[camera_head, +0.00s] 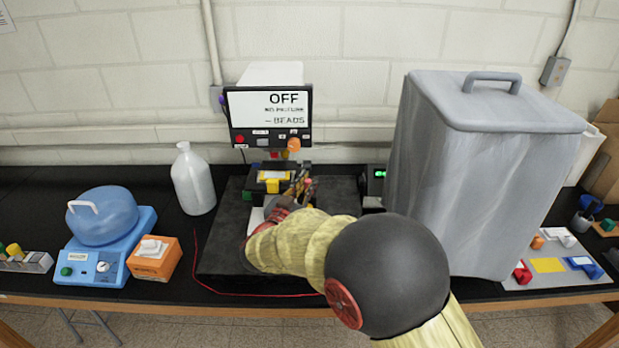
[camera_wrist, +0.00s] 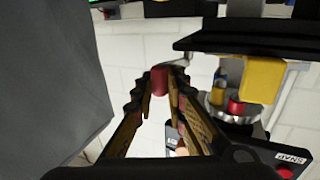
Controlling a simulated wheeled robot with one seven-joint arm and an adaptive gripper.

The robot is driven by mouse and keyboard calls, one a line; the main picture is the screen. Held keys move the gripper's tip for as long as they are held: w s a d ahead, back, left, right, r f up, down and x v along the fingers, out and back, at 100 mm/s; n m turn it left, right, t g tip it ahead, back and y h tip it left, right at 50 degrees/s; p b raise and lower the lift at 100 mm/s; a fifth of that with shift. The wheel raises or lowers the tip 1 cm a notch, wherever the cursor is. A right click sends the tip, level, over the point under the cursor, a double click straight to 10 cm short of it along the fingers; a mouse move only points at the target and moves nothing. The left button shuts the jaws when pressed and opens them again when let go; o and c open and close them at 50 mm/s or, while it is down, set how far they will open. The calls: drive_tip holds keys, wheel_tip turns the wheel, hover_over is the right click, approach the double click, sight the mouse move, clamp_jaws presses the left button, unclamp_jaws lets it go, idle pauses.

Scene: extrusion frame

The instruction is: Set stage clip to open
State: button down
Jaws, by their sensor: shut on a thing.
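My gripper (camera_wrist: 160,88) is shut on a small red cylindrical knob (camera_wrist: 159,79) in the wrist view. A grey metal rod or lever (camera_wrist: 183,63) runs close beside the knob. I take it to be the handle of the stage clip; the rest of the clip is hard to make out. In the head view my gripper (camera_head: 302,184) is at the right side of the microscope stage (camera_head: 262,186), below the screen, with my arm hiding part of it. The screen (camera_head: 270,112) reads OFF.
A tall grey covered bin-like object (camera_head: 470,180) stands close on the right of my arm. A white bottle (camera_head: 194,180), a blue device (camera_head: 103,240) and an orange box (camera_head: 154,258) stand on the left. A red cord (camera_head: 245,293) lies along the bench front.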

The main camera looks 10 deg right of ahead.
drive_tip(key=shift+a+r+m+g+h, duration=0.1)
drive_tip(key=shift+a+m+g+h, duration=0.05)
drive_tip(key=shift+m+g+h, duration=0.3)
drive_tip(key=c, duration=1.8)
unclamp_jaws()
drive_tip(key=v, duration=1.2)
